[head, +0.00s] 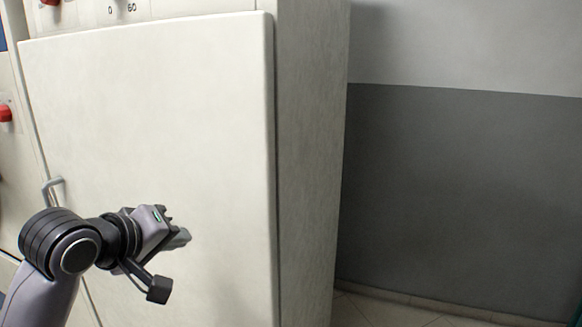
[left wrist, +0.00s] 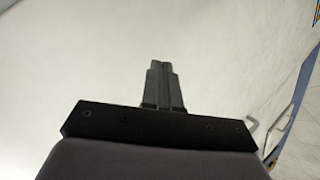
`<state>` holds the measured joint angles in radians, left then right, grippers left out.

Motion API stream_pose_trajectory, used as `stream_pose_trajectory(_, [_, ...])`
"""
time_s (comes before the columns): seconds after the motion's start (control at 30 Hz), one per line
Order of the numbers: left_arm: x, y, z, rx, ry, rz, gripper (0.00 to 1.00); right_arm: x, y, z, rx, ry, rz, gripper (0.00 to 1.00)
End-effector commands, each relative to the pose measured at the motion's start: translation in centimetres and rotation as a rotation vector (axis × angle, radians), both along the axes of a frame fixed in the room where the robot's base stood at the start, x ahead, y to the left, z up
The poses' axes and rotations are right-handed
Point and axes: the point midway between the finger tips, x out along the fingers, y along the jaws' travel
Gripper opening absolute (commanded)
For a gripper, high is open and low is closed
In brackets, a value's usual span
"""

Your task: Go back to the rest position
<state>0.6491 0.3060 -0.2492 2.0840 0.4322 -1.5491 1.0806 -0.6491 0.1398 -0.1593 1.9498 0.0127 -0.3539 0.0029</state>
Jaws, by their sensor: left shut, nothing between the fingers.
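My left gripper (head: 184,236) is in front of the large cream door of a cabinet-like machine (head: 150,120) in the head view. In the left wrist view its two dark fingers (left wrist: 162,68) are together, with nothing between them. The pale surface of the door fills most of that view behind the fingers. I cannot tell whether the fingertips touch the door. My right gripper is not in either view.
A metal door handle (head: 53,188) is at the door's left edge, just above my left arm. Red knobs (head: 5,113) are on the machine at the left. A grey and white wall (head: 460,180) stands to the right, with tiled floor (head: 390,312) below it.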

Motion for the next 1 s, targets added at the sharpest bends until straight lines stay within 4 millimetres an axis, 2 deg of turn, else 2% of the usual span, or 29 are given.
stream_pose_trajectory(0.03, [-0.9, -0.1, -2.6, 0.036, 0.030, -0.019, 0.00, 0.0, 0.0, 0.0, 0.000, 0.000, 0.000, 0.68])
stream_pose_trajectory(0.2, [-4.2, 0.3, -9.5, 0.175, 0.105, -0.085, 0.00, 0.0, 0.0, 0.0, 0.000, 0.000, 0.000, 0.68])
stream_pose_trajectory(0.37, [-8.3, 0.7, -15.3, 0.298, 0.182, -0.159, 0.00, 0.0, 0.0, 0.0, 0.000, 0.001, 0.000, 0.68])
stream_pose_trajectory(0.5, [-12.5, 1.3, -19.6, 0.402, 0.253, -0.230, 0.00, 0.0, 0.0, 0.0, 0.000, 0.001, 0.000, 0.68])
stream_pose_trajectory(0.7, [-19.3, 2.4, -24.5, 0.542, 0.365, -0.347, 0.00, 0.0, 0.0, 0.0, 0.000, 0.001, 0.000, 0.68])
stream_pose_trajectory(0.8, [-22.6, 3.0, -26.3, 0.603, 0.419, -0.408, 0.00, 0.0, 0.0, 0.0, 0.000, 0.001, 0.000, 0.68])
stream_pose_trajectory(1.0, [-28.7, 4.2, -28.5, 0.705, 0.518, -0.527, 0.00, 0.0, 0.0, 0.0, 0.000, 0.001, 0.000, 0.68])
